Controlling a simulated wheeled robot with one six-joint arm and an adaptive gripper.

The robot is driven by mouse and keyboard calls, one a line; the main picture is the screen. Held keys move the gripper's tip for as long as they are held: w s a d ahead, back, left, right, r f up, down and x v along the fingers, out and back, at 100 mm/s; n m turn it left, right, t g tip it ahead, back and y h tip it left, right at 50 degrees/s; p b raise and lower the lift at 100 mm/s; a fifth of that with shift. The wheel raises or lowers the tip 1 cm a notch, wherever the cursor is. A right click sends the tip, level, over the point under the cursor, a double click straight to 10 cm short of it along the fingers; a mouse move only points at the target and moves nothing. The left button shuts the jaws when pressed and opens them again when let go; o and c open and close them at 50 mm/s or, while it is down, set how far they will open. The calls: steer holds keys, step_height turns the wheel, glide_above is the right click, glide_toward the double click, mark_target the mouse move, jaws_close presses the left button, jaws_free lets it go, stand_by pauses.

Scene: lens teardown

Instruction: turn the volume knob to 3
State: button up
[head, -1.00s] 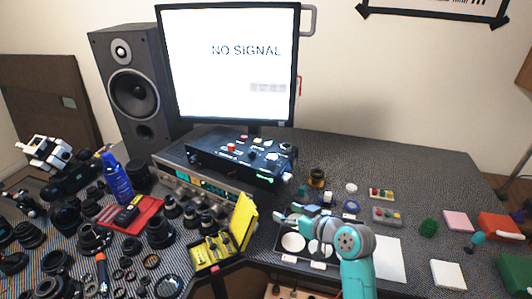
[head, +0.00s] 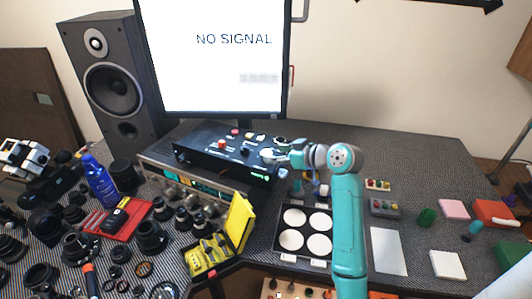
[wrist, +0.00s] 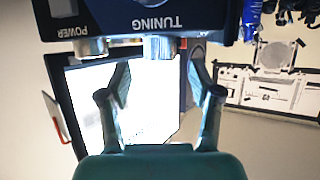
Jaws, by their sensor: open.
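The black control box (head: 225,150) sits on top of the silver receiver (head: 190,188) below the monitor. Its top carries red and pale knobs or buttons, and a green light shows at its right front. No knob marked as volume can be read. My gripper (head: 272,154) is at the right end of the box, over its top. In the wrist view, my gripper (wrist: 159,76) is open and empty. A dark blue panel (wrist: 205,18) there has upside-down TUNING and POWER labels. A grey metal knob (wrist: 160,48) stands just beyond and between the fingertips; contact cannot be told.
The monitor (head: 215,85) stands close behind the box, and a speaker (head: 110,85) stands at left. A tray with white discs (head: 290,241) lies to the right front. Lenses and a yellow case (head: 240,222) crowd the left; the back right table is clear.

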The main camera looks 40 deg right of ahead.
mark_target(268, 153)
steer(key=shift+x, duration=2.45)
steer(key=c, duration=1.2)
